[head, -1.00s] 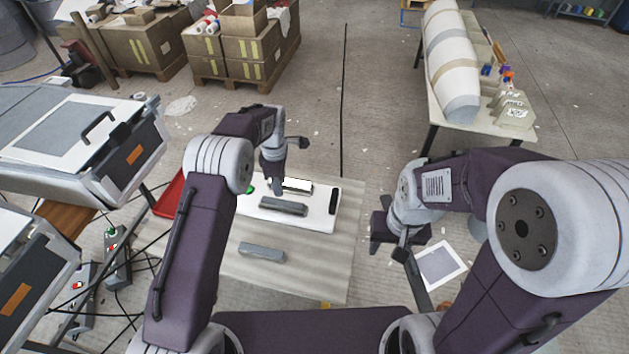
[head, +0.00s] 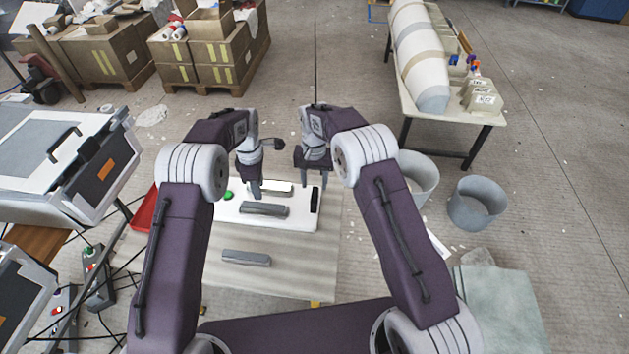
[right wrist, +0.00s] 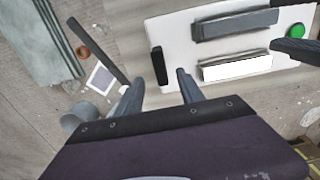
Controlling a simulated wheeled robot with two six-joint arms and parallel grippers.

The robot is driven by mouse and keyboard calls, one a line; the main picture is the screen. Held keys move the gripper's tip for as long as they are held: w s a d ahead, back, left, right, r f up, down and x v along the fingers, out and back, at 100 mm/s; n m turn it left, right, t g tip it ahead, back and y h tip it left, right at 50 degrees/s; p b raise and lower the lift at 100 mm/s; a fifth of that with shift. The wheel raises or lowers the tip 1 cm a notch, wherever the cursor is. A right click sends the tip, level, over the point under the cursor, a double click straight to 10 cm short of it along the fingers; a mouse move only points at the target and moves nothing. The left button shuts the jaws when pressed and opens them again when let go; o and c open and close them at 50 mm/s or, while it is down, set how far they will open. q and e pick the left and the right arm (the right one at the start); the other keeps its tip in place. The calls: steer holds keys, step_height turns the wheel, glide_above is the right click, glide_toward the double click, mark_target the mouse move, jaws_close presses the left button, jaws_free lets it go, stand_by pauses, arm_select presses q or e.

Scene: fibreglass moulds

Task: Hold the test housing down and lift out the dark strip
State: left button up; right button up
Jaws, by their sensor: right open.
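The white, flat test housing (head: 290,222) lies on the table, with a green button (head: 228,195), a white bar (head: 275,188) and a grey bar (head: 263,210) on its top. The dark strip (head: 315,199) is at its right end; the right wrist view shows the strip (right wrist: 158,66) just beyond my fingertips. My right gripper (right wrist: 158,88) is open and empty, its fingers to either side of the strip's line. My left gripper (head: 257,190) points down over the housing by the white bar; whether it touches is unclear. Its finger spacing is hidden.
A loose grey bar (head: 246,258) lies on the near part of the table (head: 300,275). A red tray (head: 143,214) and a control box (head: 98,280) are at the left. Grey buckets (head: 478,203) stand on the floor at the right. The table's near right is clear.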

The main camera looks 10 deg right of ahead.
mark_target(314, 194)
step_height(314, 194, down, 9)
steer(key=shift+f, duration=0.1)
jaws_close()
stand_by(0.3)
stand_by(1.3)
